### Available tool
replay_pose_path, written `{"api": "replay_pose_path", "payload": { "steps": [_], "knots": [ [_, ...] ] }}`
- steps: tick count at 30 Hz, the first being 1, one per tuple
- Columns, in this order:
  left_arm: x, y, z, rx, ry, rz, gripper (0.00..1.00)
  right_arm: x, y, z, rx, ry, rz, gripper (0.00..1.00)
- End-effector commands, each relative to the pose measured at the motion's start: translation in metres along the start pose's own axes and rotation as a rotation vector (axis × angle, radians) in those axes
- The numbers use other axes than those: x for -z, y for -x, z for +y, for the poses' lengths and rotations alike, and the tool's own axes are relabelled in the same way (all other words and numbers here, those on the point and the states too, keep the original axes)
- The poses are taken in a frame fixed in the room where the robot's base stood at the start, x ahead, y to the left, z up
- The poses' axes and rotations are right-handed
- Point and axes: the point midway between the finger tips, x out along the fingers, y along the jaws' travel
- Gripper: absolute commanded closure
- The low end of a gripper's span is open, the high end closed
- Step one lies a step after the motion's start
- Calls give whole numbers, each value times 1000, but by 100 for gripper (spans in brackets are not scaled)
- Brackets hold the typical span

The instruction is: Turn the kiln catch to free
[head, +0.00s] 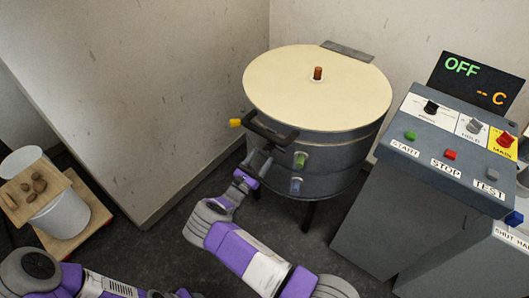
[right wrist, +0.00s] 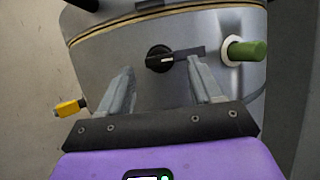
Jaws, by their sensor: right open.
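The round kiln (head: 345,142) stands at the centre with its cream lid (head: 300,95) down. In the right wrist view a black round knob with a white mark, which looks like the catch (right wrist: 159,58), sits on the kiln's front. Its mark lies roughly level, pointing right to a dark flat bar (right wrist: 190,52). My right gripper (right wrist: 162,68) is open, its fingers left and right of the knob, with nothing between them; contact cannot be told. In the head view my right gripper (head: 259,160) is at the kiln's front, below the black lid handle (head: 270,132). My left gripper is out of view.
A green peg (right wrist: 245,50) sticks out right of the knob. A yellow peg (right wrist: 70,107) is at the left. A blue fitting (head: 296,186) sits lower. The control console (head: 440,150) stands at the right, its display reading OFF. A white bucket (head: 62,218) is far left.

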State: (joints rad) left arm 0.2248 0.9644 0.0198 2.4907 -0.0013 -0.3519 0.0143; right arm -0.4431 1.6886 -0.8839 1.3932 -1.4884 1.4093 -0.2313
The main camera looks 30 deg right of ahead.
Motion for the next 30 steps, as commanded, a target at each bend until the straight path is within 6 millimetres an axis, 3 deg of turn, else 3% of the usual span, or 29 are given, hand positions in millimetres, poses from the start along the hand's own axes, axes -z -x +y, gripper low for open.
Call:
{"api": "replay_pose_path", "payload": {
  "steps": [3, 9, 26, 30],
  "knots": [
    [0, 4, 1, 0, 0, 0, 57, -1, 20, 0, -3, 0, 0, 35],
    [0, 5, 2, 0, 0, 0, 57, -1, 40, 0, -1, -1, -1, 35],
    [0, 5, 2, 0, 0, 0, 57, 0, 41, -1, 3, 0, 2, 35],
    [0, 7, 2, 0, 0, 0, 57, 20, 36, -24, 69, 22, 90, 35]
  ]
}}
